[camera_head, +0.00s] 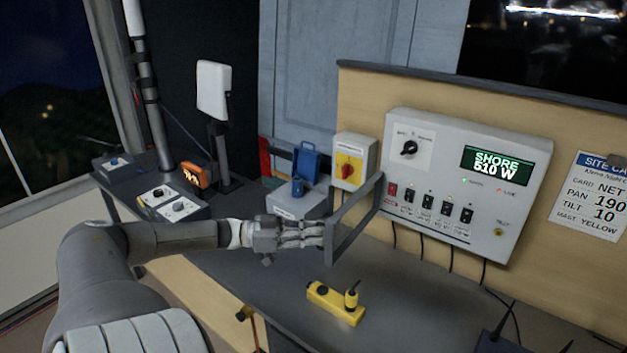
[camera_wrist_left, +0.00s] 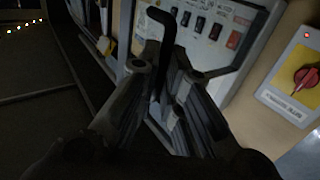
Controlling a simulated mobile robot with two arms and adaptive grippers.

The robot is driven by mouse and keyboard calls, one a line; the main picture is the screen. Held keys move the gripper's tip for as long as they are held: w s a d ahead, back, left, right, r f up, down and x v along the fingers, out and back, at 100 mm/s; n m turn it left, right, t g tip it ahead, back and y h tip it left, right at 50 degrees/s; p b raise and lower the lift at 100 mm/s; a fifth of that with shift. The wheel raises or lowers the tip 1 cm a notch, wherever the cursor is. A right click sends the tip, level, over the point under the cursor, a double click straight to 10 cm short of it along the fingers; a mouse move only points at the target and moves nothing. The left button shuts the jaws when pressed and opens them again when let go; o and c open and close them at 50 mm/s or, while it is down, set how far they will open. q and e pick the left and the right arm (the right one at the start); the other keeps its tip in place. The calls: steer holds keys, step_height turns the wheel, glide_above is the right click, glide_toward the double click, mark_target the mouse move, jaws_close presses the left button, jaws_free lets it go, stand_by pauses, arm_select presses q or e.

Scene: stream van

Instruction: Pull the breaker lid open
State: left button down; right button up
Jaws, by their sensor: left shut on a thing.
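The grey-white breaker panel (camera_head: 430,165) is on the tan wall, with a row of breaker switches (camera_head: 428,202) along its lower part. The lid, a grey frame (camera_head: 357,195), stands swung out from the panel's left side, so the switches are uncovered. My left gripper (camera_head: 322,235) is at the lid's free edge, its fingers shut on it. In the left wrist view a dark hooked bar (camera_wrist_left: 155,55) rises between the fingers of my gripper (camera_wrist_left: 160,90), with the breaker switches (camera_wrist_left: 215,30) behind. My right gripper is out of both views.
A yellow box with a red rotary switch (camera_head: 348,168) is on the wall left of the panel. Cables hang under the panel. A blue-and-grey case (camera_head: 300,200) stands behind my gripper.

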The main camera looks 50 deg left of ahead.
arm_select(q)
steer(key=shift+w+a+r, duration=0.1)
steer(key=shift+w+r, duration=0.05)
steer(key=c, duration=1.8)
jaws_free()
steer(key=shift+w, duration=0.1)
steer(key=shift+o, duration=1.2)
steer(key=shift+w+f, duration=0.2)
steer(key=shift+w, duration=0.05)
steer(key=v, duration=1.2)
steer(key=shift+s, duration=0.1)
